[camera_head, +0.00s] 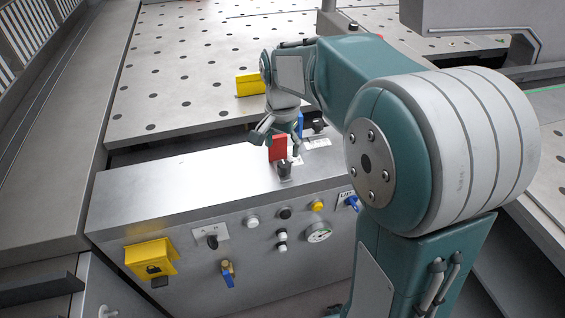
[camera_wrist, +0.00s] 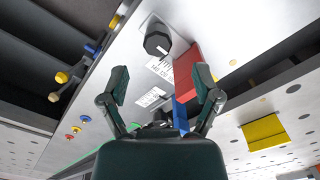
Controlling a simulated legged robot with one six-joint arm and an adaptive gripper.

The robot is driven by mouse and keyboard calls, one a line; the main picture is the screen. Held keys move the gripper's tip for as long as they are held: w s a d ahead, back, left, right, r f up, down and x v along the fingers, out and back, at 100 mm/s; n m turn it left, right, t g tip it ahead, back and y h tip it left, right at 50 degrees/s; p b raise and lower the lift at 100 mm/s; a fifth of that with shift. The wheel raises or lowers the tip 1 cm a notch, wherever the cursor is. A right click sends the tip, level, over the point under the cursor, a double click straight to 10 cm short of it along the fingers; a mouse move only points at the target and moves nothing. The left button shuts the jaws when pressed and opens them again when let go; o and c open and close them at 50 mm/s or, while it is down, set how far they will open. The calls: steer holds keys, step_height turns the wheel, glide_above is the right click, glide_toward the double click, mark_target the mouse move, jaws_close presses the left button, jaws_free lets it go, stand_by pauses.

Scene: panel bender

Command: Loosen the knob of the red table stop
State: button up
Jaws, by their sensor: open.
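The red table stop (camera_head: 278,148) stands on the steel top of the console, and it also shows in the wrist view (camera_wrist: 187,70). A black knob (camera_head: 285,170) sits just in front of it, and in the wrist view the dark faceted knob (camera_wrist: 157,40) lies beside the red block. My gripper (camera_head: 277,139) is open and empty, above and close to the red stop. In the wrist view its two fingers (camera_wrist: 160,83) are spread apart, with the knob beyond their tips. Whether a finger touches the red stop I cannot tell.
A blue stop (camera_head: 300,124) and another black knob (camera_head: 318,125) are behind the red stop. A yellow stop (camera_head: 250,84) stands on the perforated table (camera_head: 180,75). The console front (camera_head: 190,270) carries buttons, a gauge (camera_head: 318,233) and a yellow lock box (camera_head: 152,258).

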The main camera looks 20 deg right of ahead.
mark_target(283, 164)
steer(key=f, duration=0.5)
steer(key=shift+d+f, duration=0.25)
steer(key=shift+f, duration=0.15)
steer(key=shift+a+f, duration=0.1)
steer(key=shift+f, duration=0.35)
jaws_close()
